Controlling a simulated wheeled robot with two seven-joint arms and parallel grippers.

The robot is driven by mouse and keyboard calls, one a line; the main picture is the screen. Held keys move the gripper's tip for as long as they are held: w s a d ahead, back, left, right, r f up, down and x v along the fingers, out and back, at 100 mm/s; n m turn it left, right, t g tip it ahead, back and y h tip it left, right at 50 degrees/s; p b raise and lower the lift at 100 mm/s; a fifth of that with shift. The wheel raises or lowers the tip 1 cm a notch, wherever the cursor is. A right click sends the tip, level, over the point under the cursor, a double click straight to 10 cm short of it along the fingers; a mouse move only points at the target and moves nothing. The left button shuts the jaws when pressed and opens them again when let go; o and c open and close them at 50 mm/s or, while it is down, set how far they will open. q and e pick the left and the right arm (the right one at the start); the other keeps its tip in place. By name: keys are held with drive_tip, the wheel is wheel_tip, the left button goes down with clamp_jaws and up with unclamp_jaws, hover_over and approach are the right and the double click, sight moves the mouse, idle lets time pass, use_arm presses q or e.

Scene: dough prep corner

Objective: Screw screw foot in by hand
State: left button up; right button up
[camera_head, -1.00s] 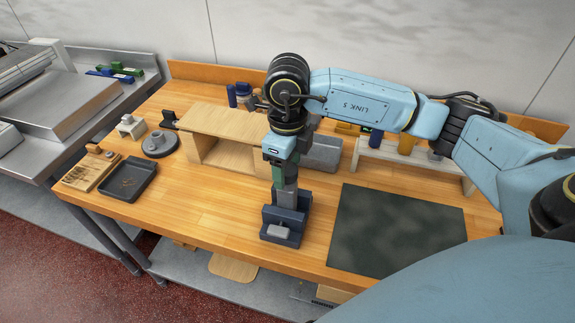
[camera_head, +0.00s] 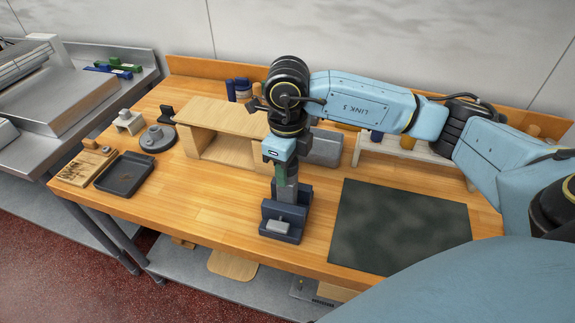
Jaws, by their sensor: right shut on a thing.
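My right gripper (camera_head: 286,188) points straight down over a dark blue stand (camera_head: 296,232) near the front of the wooden table. It is shut on a small grey piece low between the upright walls of the stand. The fingers and the stand hide most of that piece, so I cannot tell for sure that it is the screw foot or how deep it sits. A light grey block (camera_head: 278,227) shows at the front of the stand. My left gripper is not in view.
A dark mat (camera_head: 400,228) lies to the right, with bare wood around it. A wooden open box (camera_head: 222,120) stands behind left. A round grey base (camera_head: 157,139), a black tray (camera_head: 124,174) and a wooden board (camera_head: 78,170) are at the left.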

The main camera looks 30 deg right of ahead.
drive_tip(key=m, duration=0.4)
drive_tip(key=shift+m, duration=0.4)
drive_tip(key=o, duration=1.3)
drive_tip(key=shift+c, duration=0.2)
drive_tip(key=shift+o, duration=0.3)
drive_tip(key=o, duration=0.7)
drive_tip(key=shift+r+p, duration=0.1)
drive_tip(key=shift+p, duration=0.2)
drive_tip(key=shift+r+p, duration=2.75)
drive_tip(key=shift+r, duration=1.7)
drive_tip(key=shift+f, duration=0.1)
